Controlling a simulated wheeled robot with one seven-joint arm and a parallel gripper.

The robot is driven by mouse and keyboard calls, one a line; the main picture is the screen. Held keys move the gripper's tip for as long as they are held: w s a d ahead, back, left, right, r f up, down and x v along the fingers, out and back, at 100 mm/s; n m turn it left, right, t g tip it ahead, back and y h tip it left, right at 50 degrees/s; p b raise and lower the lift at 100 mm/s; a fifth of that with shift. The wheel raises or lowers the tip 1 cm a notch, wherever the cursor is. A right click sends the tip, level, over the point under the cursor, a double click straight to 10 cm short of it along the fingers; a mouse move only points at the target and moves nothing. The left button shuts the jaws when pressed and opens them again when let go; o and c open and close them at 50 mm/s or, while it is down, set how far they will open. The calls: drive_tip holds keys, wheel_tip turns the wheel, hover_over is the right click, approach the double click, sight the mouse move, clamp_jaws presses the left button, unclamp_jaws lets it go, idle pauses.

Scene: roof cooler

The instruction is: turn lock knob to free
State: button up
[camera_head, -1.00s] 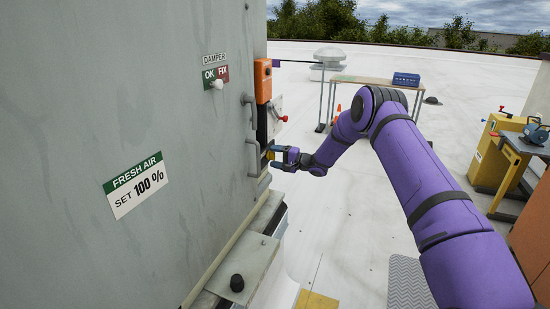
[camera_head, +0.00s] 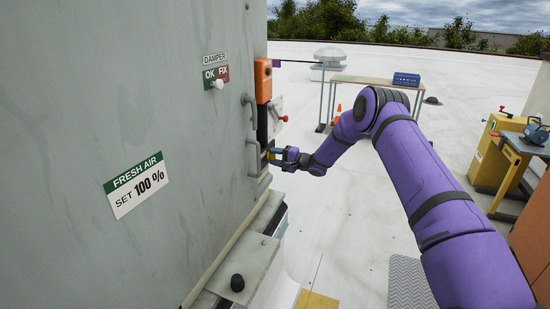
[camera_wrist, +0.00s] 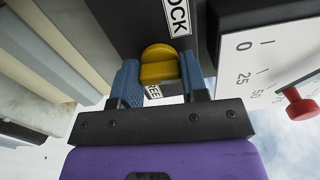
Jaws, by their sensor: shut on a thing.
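The lock knob (camera_wrist: 159,66) is a yellow knob on a dark panel, seen close up in the wrist view. My gripper (camera_wrist: 160,85) is shut on it, one blue finger on each side. A white label ending in "OCK" stands above the knob. A smaller label, partly hidden, shows below it between the fingers. In the head view my gripper (camera_head: 272,154) is at the edge of the grey cabinet, below the orange box. The knob is mostly hidden there by the fingers.
A white scale plate (camera_wrist: 265,60) with a red knob (camera_wrist: 298,104) is just right of the lock knob. A grey handle (camera_head: 253,140) is on the cabinet (camera_head: 120,90) left of my gripper. A table (camera_head: 375,81) stands behind.

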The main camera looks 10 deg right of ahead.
drive_tip(key=m, duration=0.8)
drive_tip(key=shift+m, duration=0.3)
drive_tip(key=m, duration=0.4)
drive_tip(key=shift+m, duration=2.3)
drive_tip(key=o, duration=0.9)
drive_tip(key=v, duration=1.1)
